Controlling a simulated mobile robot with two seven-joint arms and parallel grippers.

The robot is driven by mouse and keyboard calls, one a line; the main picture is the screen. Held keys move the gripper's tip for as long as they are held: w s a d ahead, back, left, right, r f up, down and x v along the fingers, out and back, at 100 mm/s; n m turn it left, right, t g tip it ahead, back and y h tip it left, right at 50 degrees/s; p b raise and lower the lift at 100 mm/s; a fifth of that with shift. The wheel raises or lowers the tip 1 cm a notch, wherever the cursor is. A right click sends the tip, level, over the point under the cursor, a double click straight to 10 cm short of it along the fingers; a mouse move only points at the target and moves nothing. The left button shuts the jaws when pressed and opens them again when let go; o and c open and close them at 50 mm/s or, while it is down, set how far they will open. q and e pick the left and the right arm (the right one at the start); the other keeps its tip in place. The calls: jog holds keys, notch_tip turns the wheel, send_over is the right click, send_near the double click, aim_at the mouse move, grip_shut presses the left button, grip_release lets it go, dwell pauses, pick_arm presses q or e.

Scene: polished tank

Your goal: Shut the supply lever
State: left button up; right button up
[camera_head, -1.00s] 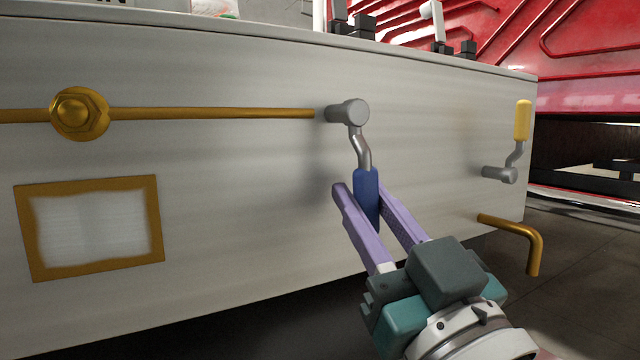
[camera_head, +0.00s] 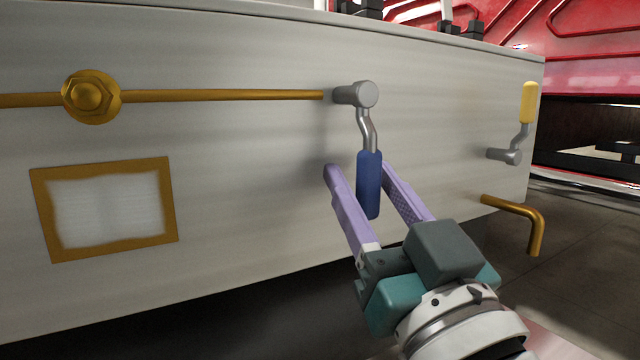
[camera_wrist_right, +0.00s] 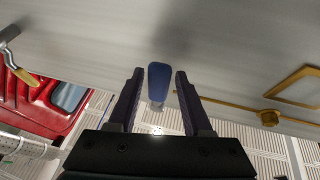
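A lever with a blue handle (camera_head: 369,186) hangs nearly straight down from a grey pivot at the right end of a brass pipe (camera_head: 230,96) on the tank's front. Which lever is the supply lever is not labelled; this one is on the pipe. My right gripper (camera_head: 360,170) is open, with its lilac fingers on either side of the blue handle. In the right wrist view the handle (camera_wrist_right: 159,82) stands between the fingertips (camera_wrist_right: 159,75) with gaps on both sides. My left gripper is in neither view.
A second lever with a yellow handle (camera_head: 529,103) points up near the tank's right end. Below it a bent brass spout (camera_head: 518,210) sticks out. A brass-framed plate (camera_head: 106,208) is on the left of the tank front (camera_head: 250,190).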

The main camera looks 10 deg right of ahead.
jog(key=shift+o, duration=0.4)
jog(key=shift+s+d+f, duration=0.1)
jog(key=shift+s+f, duration=0.1)
jog(key=shift+s, duration=0.25)
jog(key=v, duration=0.9)
jog(key=shift+p, duration=0.45)
